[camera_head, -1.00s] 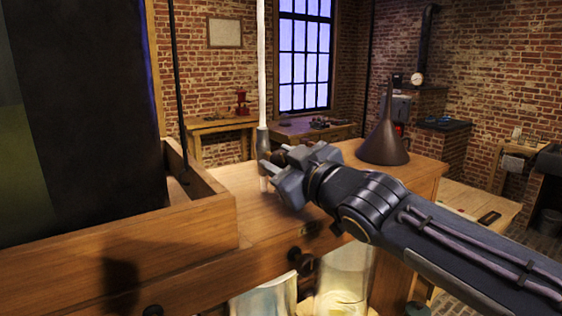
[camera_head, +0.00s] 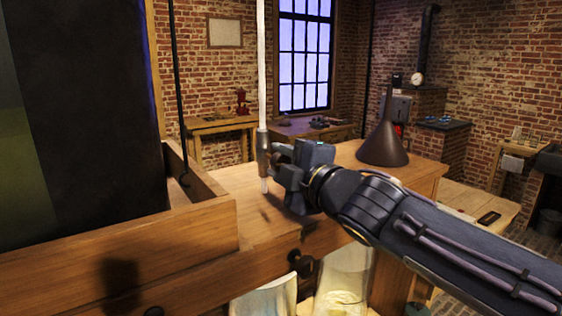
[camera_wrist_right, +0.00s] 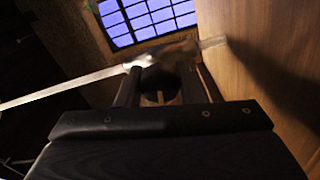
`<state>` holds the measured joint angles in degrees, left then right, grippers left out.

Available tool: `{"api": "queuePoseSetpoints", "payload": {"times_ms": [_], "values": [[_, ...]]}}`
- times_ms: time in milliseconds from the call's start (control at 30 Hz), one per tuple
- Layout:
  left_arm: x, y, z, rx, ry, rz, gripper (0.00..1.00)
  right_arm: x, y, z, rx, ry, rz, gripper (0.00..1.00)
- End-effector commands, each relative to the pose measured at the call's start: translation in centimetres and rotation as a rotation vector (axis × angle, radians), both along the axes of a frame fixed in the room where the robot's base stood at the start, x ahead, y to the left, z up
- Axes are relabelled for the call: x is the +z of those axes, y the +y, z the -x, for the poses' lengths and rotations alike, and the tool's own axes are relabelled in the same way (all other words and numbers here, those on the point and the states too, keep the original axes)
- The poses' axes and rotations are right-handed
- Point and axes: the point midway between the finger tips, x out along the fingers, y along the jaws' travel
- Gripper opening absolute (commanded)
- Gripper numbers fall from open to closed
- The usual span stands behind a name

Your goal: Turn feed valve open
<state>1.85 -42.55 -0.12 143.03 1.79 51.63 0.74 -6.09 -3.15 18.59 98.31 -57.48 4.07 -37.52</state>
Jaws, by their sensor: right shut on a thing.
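The feed valve (camera_head: 263,143) is a grey-brown metal fitting on a thin, pale upright tube (camera_head: 261,70), above the wooden bench top. A short clear tip (camera_head: 264,184) hangs below it. My right gripper (camera_head: 277,158) comes in from the right and is shut on the feed valve at its side; the jaws hide the gripped part. In the right wrist view the two fingers of my right gripper (camera_wrist_right: 160,85) close on the dark part of the feed valve (camera_wrist_right: 165,54), with the pale tube (camera_wrist_right: 60,90) running across slantwise. My left gripper is not in view.
A dark funnel (camera_head: 384,140) stands on the bench top (camera_head: 232,178) behind my right arm. A wooden-sided tray (camera_head: 205,185) with a tall dark panel (camera_head: 90,110) fills the left. Glass jars (camera_head: 345,280) stand below the bench edge.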

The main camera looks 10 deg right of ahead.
Motion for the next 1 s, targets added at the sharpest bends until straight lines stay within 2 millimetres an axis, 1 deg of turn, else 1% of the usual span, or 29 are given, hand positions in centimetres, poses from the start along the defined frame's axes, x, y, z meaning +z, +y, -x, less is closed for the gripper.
{"api": "queuePoseSetpoints", "payload": {"times_ms": [200,400,967,1000], "values": [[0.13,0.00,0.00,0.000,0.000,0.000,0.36,-0.12,0.04,-0.01,0.001,-0.047,0.121,0.12],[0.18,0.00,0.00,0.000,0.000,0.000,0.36,-0.14,0.04,-0.01,0.001,-0.073,0.185,0.12],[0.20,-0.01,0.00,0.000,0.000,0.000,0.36,-0.18,0.03,-0.01,0.001,-0.085,0.215,0.12],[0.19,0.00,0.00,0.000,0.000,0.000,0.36,-0.18,0.03,-0.01,0.001,-0.085,0.215,0.36]]}}
